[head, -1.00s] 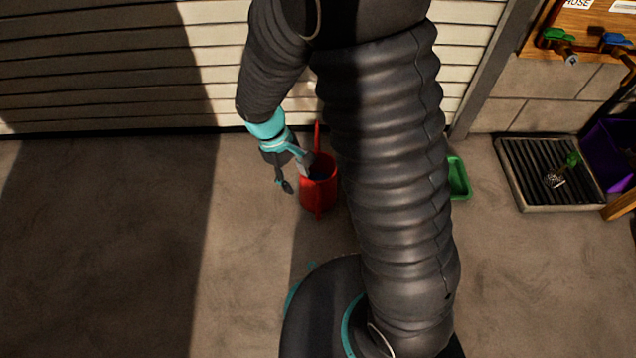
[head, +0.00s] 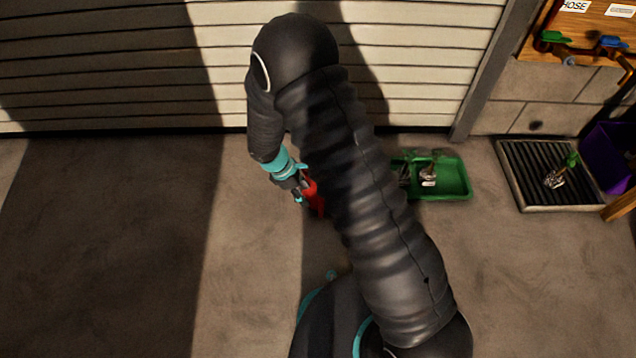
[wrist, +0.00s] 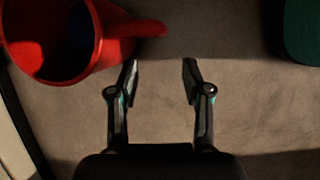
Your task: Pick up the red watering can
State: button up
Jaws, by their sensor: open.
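The red watering can (head: 314,197) stands on the concrete floor, mostly hidden behind my arm and gripper in the head view. In the wrist view the red watering can (wrist: 55,70) is at the upper left, with its round open top showing a dark inside. A red part sticks out from it to the right, just beyond my left fingertip. My gripper (wrist: 161,68) is open and empty, with bare floor between its fingers. In the head view my gripper (head: 299,193) is beside the can; whether they touch cannot be told.
A green tray (head: 455,188) with small items lies to the right of my arm. A dark green thing (wrist: 302,30) shows in the wrist view. A slatted drain tray (head: 535,160) and a purple bin (head: 610,155) are farther right. The floor at left is clear.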

jog(key=shift+s+b+x, duration=0.15)
jog(key=shift+b+x, duration=0.35)
jog(key=shift+x, duration=2.5)
jog(key=shift+s+b+x, duration=0.15)
jog(key=shift+b+x, duration=0.35)
jog(key=shift+x, duration=2.55)
grip_shut()
jog(key=shift+r, duration=0.1)
